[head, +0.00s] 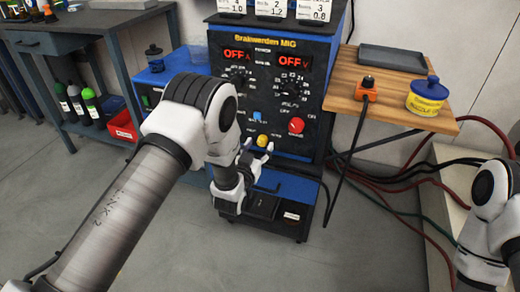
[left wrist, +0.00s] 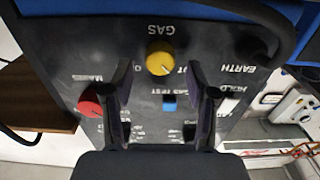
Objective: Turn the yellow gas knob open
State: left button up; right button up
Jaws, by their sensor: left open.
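The yellow gas knob (head: 262,141) is low on the front panel of the welding machine (head: 285,75). In the left wrist view the knob (left wrist: 160,57) sits under the upside-down word GAS, with a thin pointer mark on its face. My left gripper (head: 258,150) is in front of the panel near the knob, its fingers apart and empty. In the left wrist view the left gripper's fingers (left wrist: 160,78) stand on either side below the knob, and I see no contact. My right arm shows at the right edge; its gripper is out of view.
A red knob (head: 296,125) and a blue button (left wrist: 169,103) are close to the yellow knob. Cables lie at the right. The floor in front is clear.

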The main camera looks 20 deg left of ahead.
pick_arm(q)
jog(key=shift+w, duration=0.75)
grip_shut()
jog(key=shift+m, duration=0.4)
jog(key=m, duration=0.3)
jog(key=shift+d+p, duration=0.1)
jog(key=shift+p, duration=0.3)
jog(key=m, duration=0.5)
jog(key=shift+f+p, duration=0.1)
jog(key=shift+p, duration=0.2)
jog(key=m, duration=0.4)
jog(key=shift+d+m, duration=0.1)
jog(key=shift+m, duration=0.2)
jog(key=shift+f+m, duration=0.15)
jog(key=shift+m, duration=2.15)
